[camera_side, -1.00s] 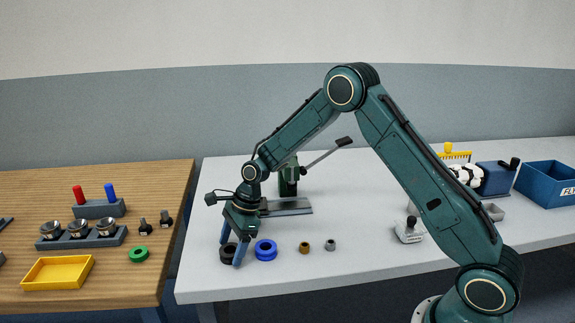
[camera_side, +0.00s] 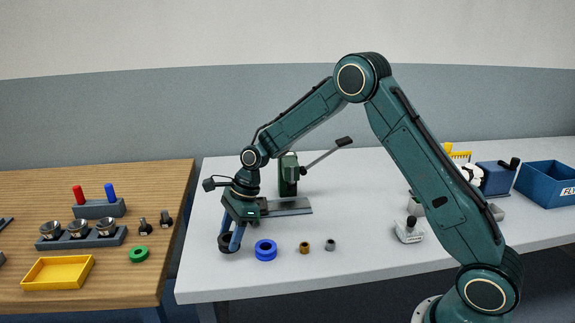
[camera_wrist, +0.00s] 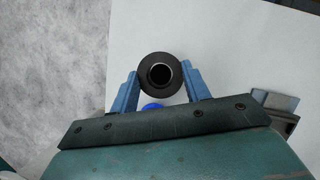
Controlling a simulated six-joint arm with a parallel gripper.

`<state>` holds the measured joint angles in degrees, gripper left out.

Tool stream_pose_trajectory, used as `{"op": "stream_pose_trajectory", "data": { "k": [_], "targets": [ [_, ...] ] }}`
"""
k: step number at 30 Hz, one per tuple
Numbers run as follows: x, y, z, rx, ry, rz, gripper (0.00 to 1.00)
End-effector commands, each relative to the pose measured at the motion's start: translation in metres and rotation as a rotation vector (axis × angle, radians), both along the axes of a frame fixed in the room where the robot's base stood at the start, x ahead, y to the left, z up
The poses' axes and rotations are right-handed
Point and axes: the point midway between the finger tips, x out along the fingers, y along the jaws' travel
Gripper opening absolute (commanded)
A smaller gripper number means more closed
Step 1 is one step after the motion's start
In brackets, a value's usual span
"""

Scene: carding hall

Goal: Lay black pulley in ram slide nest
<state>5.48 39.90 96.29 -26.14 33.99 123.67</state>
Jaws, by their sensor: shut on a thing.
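The black pulley (camera_wrist: 147,87) is a dark ring with a bore, held between the two blue fingers of my gripper (camera_wrist: 160,86) in the wrist view. In the side view the pulley (camera_side: 226,243) sits between the fingertips of my gripper (camera_side: 230,241), above or near the grey table's front left; its exact height is hard to tell. The ram slide appears to be the grey rail (camera_side: 288,207) at the foot of a green press (camera_side: 288,176) with a lever, behind and right of my gripper. Its nest cannot be made out; my gripper hides part of the rail.
A blue pulley (camera_side: 265,250) stands close right of the held pulley. A brass bushing (camera_side: 304,247) and a grey bushing (camera_side: 330,244) lie further right. The press lever (camera_side: 328,155) sticks out to the upper right. The table's front middle is clear.

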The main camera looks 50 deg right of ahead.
Motion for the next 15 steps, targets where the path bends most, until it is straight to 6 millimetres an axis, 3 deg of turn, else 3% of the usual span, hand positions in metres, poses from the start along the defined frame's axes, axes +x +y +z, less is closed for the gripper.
{"op": "stream_pose_trajectory", "data": {
  "k": [15],
  "targets": [
    [0.001,0.000,0.111,-0.001,-0.007,0.000,0.15]
  ]
}}
